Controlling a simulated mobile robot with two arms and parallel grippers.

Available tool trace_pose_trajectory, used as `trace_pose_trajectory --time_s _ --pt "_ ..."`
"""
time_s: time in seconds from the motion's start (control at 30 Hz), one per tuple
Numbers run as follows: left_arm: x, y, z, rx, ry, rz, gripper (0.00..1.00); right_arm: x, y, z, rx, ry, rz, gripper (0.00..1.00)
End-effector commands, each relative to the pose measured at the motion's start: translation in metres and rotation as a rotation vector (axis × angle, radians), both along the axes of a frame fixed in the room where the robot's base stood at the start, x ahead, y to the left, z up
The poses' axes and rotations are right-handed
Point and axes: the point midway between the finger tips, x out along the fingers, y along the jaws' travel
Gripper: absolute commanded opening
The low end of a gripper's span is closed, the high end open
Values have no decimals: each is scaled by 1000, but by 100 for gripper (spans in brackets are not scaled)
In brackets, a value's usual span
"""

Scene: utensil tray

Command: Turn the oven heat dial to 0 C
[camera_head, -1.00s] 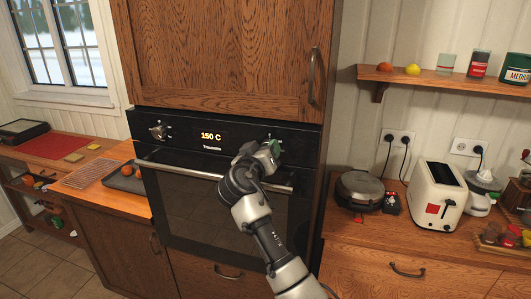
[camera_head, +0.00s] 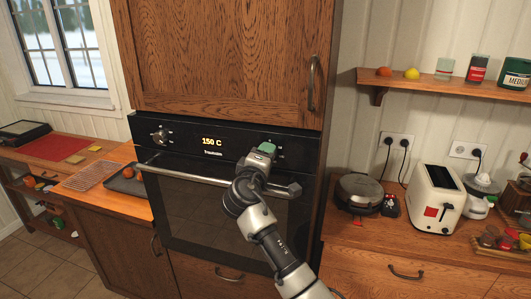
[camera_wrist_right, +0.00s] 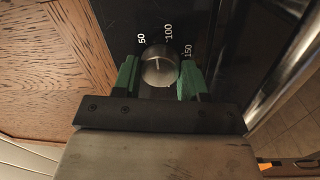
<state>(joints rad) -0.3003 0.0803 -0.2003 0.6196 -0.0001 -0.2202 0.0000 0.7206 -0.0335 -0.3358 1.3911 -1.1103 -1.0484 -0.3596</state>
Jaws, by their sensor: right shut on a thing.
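The oven (camera_head: 190,195) is a black built-in unit, and its display (camera_head: 212,141) reads 150 C. The round metal heat dial (camera_wrist_right: 160,67) shows in the right wrist view between the two green fingers of my right gripper (camera_wrist_right: 161,76). Marks 50, 100 and 150 are printed around the dial. In the head view my right gripper (camera_head: 267,150) is at the right part of the oven panel and hides the dial. It is shut on the dial. My left gripper is not in view.
A second knob (camera_head: 159,133) is at the left of the panel. The oven door handle (camera_head: 205,174) runs just below the panel, beneath my right gripper. A waffle iron (camera_head: 358,192) and a toaster (camera_head: 436,196) stand on the counter to the right.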

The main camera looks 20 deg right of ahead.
Motion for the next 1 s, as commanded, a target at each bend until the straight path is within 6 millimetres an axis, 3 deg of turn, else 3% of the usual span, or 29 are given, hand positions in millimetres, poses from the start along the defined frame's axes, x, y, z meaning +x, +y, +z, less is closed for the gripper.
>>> trace_pose_trajectory --time_s 0.6,1.0 --pt "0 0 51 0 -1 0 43 0 -2 5 -488 327 -2 19" --pt "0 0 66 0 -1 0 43 -1 -3 2 -800 536 -4 19"
